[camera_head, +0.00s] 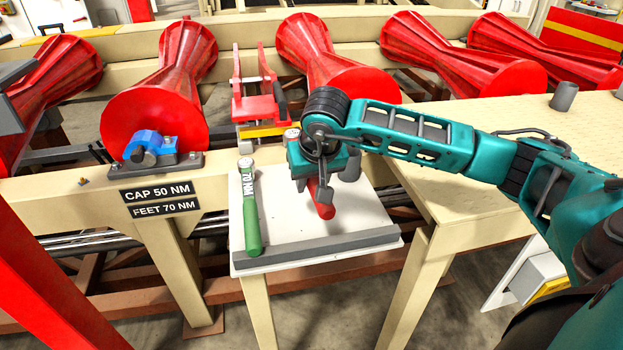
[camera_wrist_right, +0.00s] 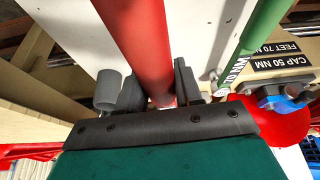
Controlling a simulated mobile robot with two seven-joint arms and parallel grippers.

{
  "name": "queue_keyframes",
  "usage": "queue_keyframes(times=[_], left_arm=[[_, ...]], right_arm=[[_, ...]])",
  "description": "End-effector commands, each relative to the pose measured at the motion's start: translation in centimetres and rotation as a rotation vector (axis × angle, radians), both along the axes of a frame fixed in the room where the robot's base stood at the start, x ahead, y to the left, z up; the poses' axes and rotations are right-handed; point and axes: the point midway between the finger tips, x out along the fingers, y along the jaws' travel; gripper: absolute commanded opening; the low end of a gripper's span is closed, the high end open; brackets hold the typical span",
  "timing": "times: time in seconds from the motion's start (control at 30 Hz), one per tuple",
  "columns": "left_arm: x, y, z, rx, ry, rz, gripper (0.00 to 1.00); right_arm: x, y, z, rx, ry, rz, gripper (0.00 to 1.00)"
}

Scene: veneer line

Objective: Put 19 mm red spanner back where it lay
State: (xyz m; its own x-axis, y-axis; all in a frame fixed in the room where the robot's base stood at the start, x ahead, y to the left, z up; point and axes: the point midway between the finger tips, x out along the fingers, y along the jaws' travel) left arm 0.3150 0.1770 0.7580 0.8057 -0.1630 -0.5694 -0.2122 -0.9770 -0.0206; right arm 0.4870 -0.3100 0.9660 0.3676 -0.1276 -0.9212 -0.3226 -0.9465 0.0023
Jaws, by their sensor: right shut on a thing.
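The red spanner shows as a thick red handle (camera_head: 322,203) sticking out below my right gripper (camera_head: 318,165), over a white tray. In the right wrist view the red handle (camera_wrist_right: 142,40) runs up from between the dark jaws of the right gripper (camera_wrist_right: 160,88), which is shut on it. I cannot tell whether the spanner touches the white tray (camera_head: 285,225). My left gripper is not in view.
A green-handled wrench marked 70 NM (camera_head: 250,212) lies on the tray's left side. A grey ledge (camera_head: 320,247) runs along the tray's front. A blue clamp (camera_head: 148,142) and red rollers (camera_head: 155,115) stand behind. A wooden table (camera_head: 470,150) is at right.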

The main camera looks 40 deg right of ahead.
Motion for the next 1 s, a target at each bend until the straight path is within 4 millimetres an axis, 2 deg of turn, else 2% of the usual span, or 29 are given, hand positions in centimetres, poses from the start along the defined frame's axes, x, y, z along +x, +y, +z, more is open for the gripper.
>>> queue_keyframes(times=[0.3, 0.5, 1.0], left_arm=[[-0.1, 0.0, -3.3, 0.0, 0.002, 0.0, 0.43], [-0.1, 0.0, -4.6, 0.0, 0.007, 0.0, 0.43], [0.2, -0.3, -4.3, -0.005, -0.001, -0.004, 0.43]], right_arm=[[0.1, 0.0, -3.3, -0.001, -0.003, -0.001, 0.0], [0.1, 0.0, -4.8, 0.0, -0.003, -0.001, 0.0], [0.1, 0.0, -5.0, 0.0, -0.003, -0.001, 0.0]])
